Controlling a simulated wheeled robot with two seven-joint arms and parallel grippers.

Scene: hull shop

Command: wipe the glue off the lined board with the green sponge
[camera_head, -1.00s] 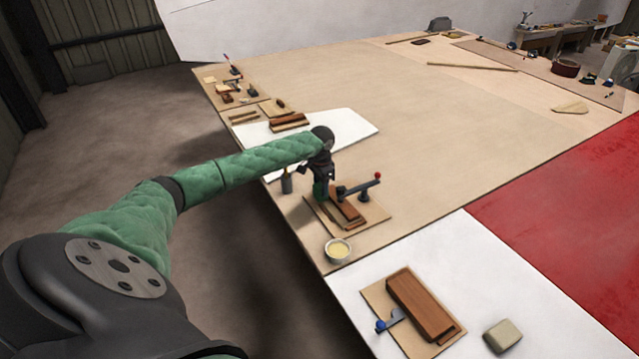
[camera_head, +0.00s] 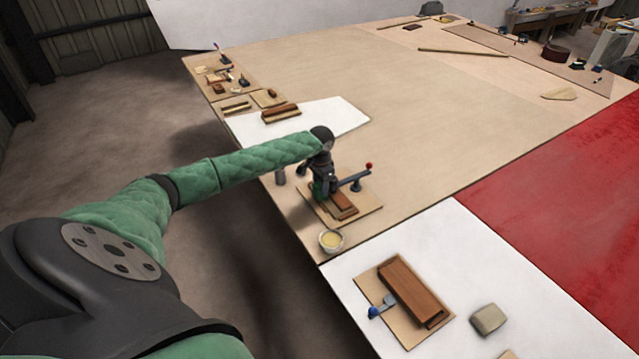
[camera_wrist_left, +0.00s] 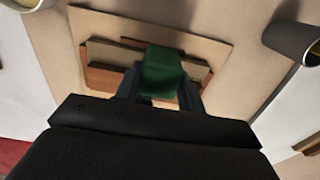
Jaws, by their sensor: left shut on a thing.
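My left gripper (camera_head: 320,188) is shut on the green sponge (camera_wrist_left: 162,73), which shows between its fingers in the left wrist view. The sponge is over the brown wooden pieces (camera_head: 344,207) on a thin tan base board (camera_head: 364,203) with a red-knobbed clamp. I cannot tell whether the sponge touches the wood. In the left wrist view the wooden pieces (camera_wrist_left: 103,76) stick out on both sides of the sponge. No glue can be made out, and the gripper hides part of the wood. My right gripper is not in view.
A cup of yellowish stuff (camera_head: 331,241) stands near the table edge, and a dark cup (camera_wrist_left: 294,40) stands on the other side. A second wooden block (camera_head: 411,290) with a blue-knobbed clamp and a beige block (camera_head: 487,319) lie on the white panel (camera_head: 470,240). The table's middle is clear.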

